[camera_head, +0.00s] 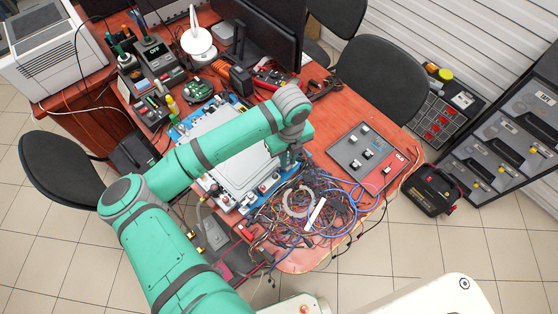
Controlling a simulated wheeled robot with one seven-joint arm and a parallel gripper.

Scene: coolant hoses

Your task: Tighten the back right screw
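A pale grey flat-topped unit (238,168) sits on a blue base on the red table. My green arm crosses over it, hiding much of its top and back. Small fittings show along its front edge; which of them are screws is too small to tell. The back right screw cannot be made out. My gripper (289,160) points down at the unit's right side, close to its edge. Its fingers are small and partly hidden, so I cannot tell whether they touch anything or hold a tool.
A tangle of wires (300,212) lies right in front of the unit. A grey panel (367,150) with white blocks lies to the right. A monitor (265,40) and a white lamp (198,44) stand behind. Chairs surround the table; a black-and-red case (433,190) is on the floor.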

